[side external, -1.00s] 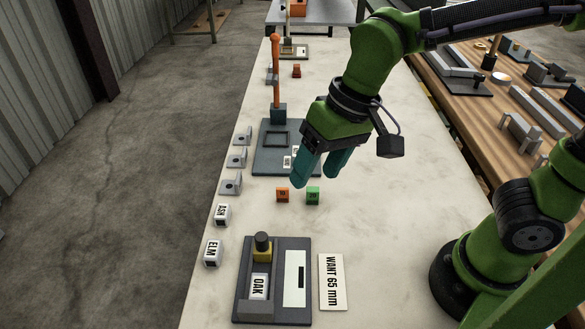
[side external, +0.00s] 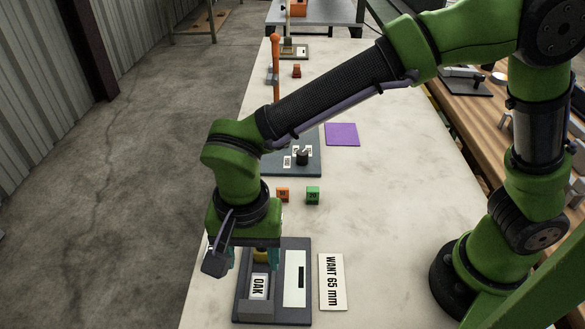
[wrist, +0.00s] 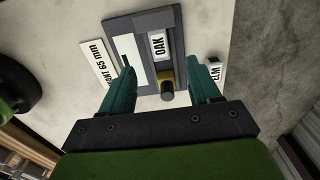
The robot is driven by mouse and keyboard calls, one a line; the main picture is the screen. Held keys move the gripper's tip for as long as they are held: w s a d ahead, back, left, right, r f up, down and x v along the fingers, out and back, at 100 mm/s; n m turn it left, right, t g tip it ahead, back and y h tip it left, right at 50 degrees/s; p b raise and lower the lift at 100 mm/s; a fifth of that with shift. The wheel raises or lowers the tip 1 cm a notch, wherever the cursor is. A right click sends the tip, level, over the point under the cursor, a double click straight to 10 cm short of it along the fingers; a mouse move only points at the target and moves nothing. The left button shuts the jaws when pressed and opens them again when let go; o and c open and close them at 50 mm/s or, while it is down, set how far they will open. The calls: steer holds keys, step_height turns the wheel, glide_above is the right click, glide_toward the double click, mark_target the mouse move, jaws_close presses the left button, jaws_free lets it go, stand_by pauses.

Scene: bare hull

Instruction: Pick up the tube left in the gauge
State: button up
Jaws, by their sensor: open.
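The gauge (side external: 275,317) is a dark grey plate near the front of the table; it also shows in the wrist view (wrist: 122,26). A white tube labelled OAK (side external: 259,287) lies in its channel, and it shows in the wrist view (wrist: 159,46). A yellow block (wrist: 166,76) with a dark knob (wrist: 167,97) is at the tube's end. My gripper (side external: 256,257) is over the knob end of the gauge, pointing down. In the wrist view its teal fingers (wrist: 168,70) are apart, with nothing gripped. My gripper partly hides the yellow block in the side view.
A "WANT 65 mm" card (side external: 332,282) lies right of the gauge. A white ELM piece (wrist: 216,71) is beside one finger in the wrist view. Orange (side external: 283,195) and green (side external: 312,195) cubes lie beyond.

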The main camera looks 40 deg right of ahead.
glide_above(258, 284)
steer(key=f, duration=0.4)
steer(key=shift+s+a+f, duration=0.25)
steer(key=shift+a+f, duration=0.05)
steer(key=shift+w+d+f, duration=0.15)
steer(key=shift+d+f, duration=0.05)
steer(key=shift+f, duration=1.1)
steer(key=shift+w+d+f, duration=0.1)
steer(key=shift+d+f, duration=0.05)
steer(key=shift+f, duration=1.15)
steer(key=c, duration=1.1)
